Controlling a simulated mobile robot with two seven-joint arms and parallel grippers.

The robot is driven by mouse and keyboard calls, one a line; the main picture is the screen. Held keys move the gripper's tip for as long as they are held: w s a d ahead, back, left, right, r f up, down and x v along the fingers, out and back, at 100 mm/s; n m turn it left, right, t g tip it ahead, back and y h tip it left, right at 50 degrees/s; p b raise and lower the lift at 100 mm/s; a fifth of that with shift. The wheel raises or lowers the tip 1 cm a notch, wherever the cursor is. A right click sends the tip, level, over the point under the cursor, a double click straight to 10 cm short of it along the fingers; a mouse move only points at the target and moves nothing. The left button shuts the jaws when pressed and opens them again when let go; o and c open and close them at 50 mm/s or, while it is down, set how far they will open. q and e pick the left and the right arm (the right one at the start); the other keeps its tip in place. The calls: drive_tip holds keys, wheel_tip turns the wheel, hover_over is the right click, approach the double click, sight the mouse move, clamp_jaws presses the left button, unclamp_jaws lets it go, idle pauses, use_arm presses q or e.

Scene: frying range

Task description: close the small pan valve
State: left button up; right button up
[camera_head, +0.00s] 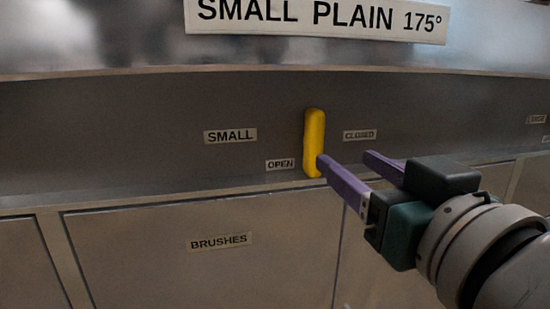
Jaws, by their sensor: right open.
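The small pan valve handle (314,140) is a yellow lever on the grey front panel. It stands nearly upright, between the OPEN label (280,164) at its lower left and the CLOSED label (359,135) at its right. The SMALL label (230,135) is to its left. My right gripper (343,164) comes in from the right with its purple fingers apart and nothing between them. One fingertip is at the lower right edge of the handle; I cannot tell whether it touches. My left gripper is not in view.
A sign reading SMALL PLAIN 175° (318,17) hangs above, over a projecting metal edge. Below the panel is a flat door labelled BRUSHES (221,241). More small labels (536,119) show at the far right. The panel left of the handle is clear of obstacles.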

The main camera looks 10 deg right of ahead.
sight(319, 140)
drive_tip(key=w+b, duration=0.2)
drive_tip(key=w, duration=0.6)
drive_tip(key=shift+a+b, duration=0.15)
drive_tip(key=shift+b, duration=0.25)
drive_tip(key=shift+w, duration=0.5)
drive_tip(key=shift+c, duration=0.4)
drive_tip(key=c, duration=0.7)
clamp_jaws()
